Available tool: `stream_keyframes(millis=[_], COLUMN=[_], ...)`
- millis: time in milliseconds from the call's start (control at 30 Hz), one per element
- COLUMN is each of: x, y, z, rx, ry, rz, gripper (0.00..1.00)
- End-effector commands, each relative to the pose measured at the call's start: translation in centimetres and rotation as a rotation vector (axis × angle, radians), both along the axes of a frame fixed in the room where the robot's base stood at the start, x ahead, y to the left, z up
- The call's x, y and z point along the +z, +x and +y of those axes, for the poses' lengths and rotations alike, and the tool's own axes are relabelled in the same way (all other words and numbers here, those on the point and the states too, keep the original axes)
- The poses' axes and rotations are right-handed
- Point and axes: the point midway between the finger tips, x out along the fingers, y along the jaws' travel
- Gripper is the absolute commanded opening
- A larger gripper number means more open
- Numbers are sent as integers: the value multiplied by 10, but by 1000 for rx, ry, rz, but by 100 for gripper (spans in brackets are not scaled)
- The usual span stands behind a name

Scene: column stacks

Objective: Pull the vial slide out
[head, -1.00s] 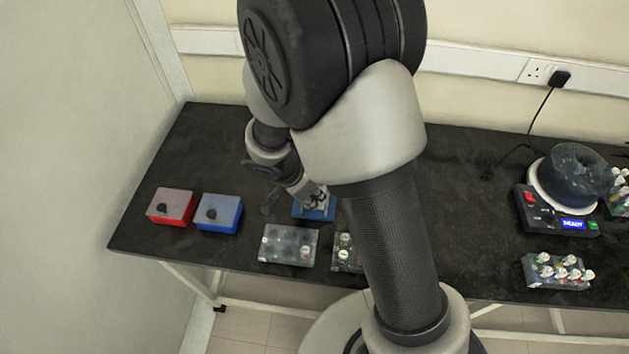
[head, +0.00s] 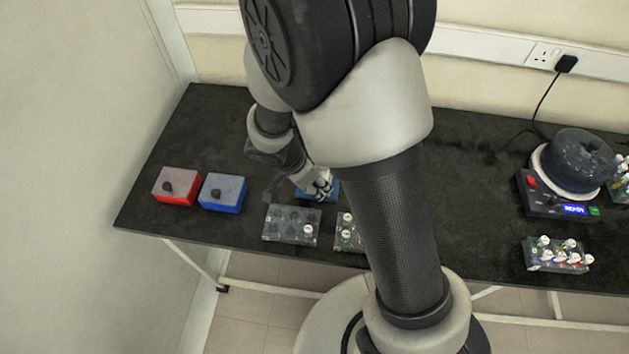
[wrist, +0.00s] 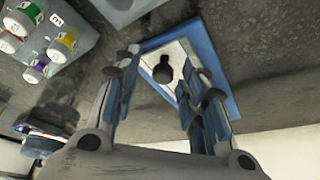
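A blue-edged block with a pale top and a dark round knob (wrist: 163,73) shows in the wrist view; its blue border (wrist: 207,62) surrounds the top. I cannot tell for sure that this is the vial slide. My gripper (wrist: 159,58) is open, with one finger on each side of the knob. The knob appears between the fingers, and I see no contact. In the head view the blue block (head: 331,191) is partly hidden by my gripper (head: 320,187) and arm.
A red box (head: 176,187) and a blue box (head: 222,193), both with dark knobs, stand at the left. Clear racks (head: 285,225) lie near the front edge, one partly behind my arm. A round-topped device (head: 545,203) and a vial rack (head: 558,256) are at the right.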

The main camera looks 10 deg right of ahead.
Motion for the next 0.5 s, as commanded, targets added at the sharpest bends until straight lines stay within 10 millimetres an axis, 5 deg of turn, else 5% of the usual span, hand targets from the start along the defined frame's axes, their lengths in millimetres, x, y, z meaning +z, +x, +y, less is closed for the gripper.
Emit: stream_keyframes(millis=[167, 500], x=[9, 72], y=[0, -10], z=[4, 28], rx=[1, 2], ry=[0, 2], rz=[-5, -7], gripper=[39, 39])
